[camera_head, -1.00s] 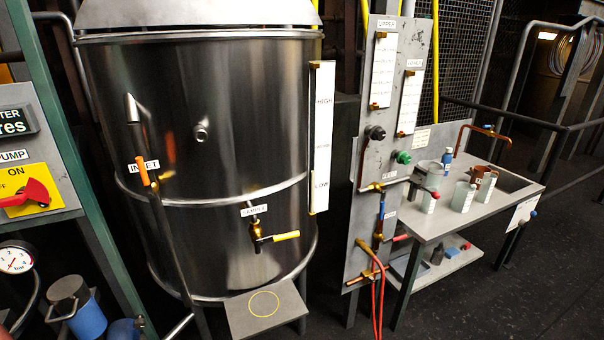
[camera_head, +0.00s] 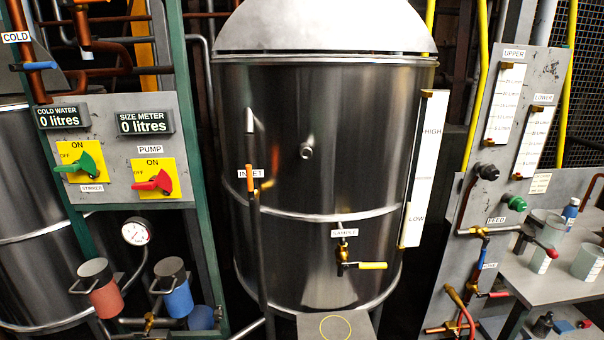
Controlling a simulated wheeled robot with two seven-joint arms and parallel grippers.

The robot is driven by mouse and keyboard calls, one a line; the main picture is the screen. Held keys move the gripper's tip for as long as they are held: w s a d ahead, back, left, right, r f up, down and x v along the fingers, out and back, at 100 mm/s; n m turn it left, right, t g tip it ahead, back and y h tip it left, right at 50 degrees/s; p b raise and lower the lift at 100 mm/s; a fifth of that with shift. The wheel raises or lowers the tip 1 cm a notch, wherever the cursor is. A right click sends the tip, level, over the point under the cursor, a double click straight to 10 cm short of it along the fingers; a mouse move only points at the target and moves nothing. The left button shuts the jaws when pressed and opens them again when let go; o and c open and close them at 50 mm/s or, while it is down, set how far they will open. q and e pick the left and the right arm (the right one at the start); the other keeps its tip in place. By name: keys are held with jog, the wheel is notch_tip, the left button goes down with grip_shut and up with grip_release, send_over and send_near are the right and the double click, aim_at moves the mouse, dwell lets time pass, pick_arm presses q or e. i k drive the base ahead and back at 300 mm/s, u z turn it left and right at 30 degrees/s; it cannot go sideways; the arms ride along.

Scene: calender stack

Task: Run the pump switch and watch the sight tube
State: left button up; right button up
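The pump switch (camera_head: 157,181) has a red handle on a yellow plate under a PUMP label. Its handle points left, to the OFF side. A tall white sight tube strip (camera_head: 425,168) marked HIGH and LOW stands on the right side of the steel tank (camera_head: 330,130). Two more white scales, UPPER (camera_head: 504,104) and LOWER (camera_head: 534,142), hang on the grey panel at right. I cannot make out a liquid level in any of them. Neither of my grippers is in view.
A green-handled stirrer switch (camera_head: 82,167) sits left of the pump switch. Above them, the cold water display (camera_head: 62,117) and size meter (camera_head: 144,122) read 0 litres. A gauge (camera_head: 136,232) is below. A bench (camera_head: 545,280) with beakers stands at right.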

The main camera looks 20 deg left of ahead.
aim_at(164, 180)
jog(key=u, duration=1.55)
